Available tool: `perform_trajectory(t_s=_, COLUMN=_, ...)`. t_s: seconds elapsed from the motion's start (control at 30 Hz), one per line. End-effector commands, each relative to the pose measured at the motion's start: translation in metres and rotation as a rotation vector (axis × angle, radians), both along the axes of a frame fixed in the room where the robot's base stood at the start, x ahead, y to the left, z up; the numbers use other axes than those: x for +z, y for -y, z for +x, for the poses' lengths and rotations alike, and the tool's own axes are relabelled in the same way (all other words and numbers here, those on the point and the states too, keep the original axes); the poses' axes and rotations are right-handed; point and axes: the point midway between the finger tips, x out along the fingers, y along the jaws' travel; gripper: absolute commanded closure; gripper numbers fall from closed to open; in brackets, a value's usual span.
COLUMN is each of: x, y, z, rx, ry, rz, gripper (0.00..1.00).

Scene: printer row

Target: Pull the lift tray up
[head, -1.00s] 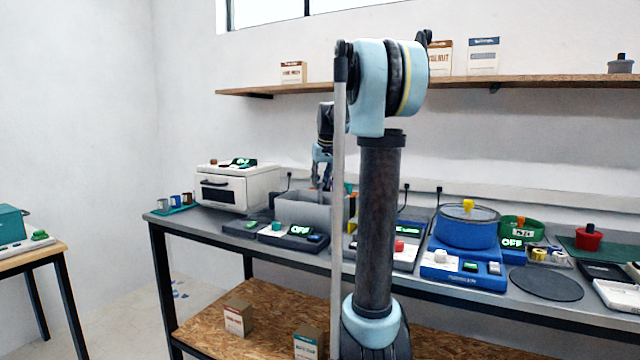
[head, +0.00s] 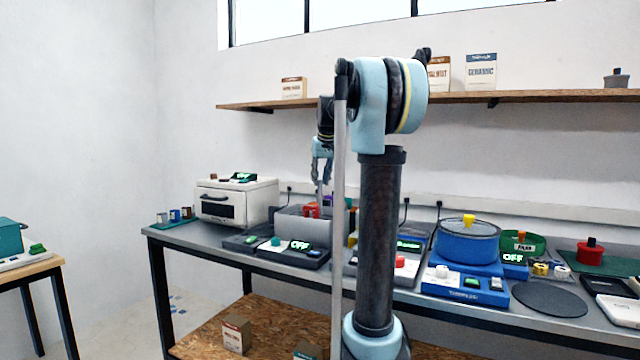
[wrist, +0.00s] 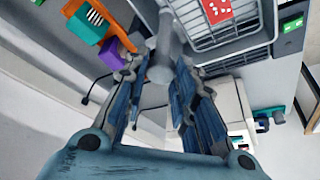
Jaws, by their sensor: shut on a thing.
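My gripper (head: 321,180) is above the grey box-shaped unit (head: 290,226) on the bench in the head view. In the wrist view my gripper (wrist: 160,72) is shut on a grey post-like handle (wrist: 166,38) between its fingers. The lift tray (wrist: 206,33), a wire basket, shows beside the handle. A red piece with white dots (wrist: 217,10) lies in it. Red (head: 312,210) also shows at the top of the unit in the head view. My arm hides the unit's right end.
A white oven-like box (head: 237,201) stands left of the unit. Purple (wrist: 112,56) and orange (wrist: 115,22) blocks are left of the handle in the wrist view. A blue pot (head: 467,242) stands farther right.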

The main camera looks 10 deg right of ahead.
Motion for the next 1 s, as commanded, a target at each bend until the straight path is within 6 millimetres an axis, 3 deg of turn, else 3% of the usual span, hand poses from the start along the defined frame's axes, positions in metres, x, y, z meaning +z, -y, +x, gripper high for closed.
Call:
perform_trajectory(t_s=0.07, x=0.002, y=0.001, z=0.001, rx=-0.002, ry=0.003, rz=-0.001, gripper=1.0)
perform_trajectory(t_s=0.1, x=0.002, y=0.001, z=0.001, rx=-0.002, ry=0.003, rz=-0.001, gripper=0.66)
perform_trajectory(t_s=0.17, x=0.002, y=0.001, z=0.001, rx=-0.002, ry=0.003, rz=-0.001, gripper=0.54)
perform_trajectory(t_s=0.63, x=0.009, y=0.001, z=-0.003, rx=0.0, ry=0.001, rz=-0.001, gripper=0.54)
perform_trajectory(t_s=1.0, x=0.069, y=0.005, z=-0.027, rx=-0.001, ry=0.001, rz=0.0, gripper=0.54)
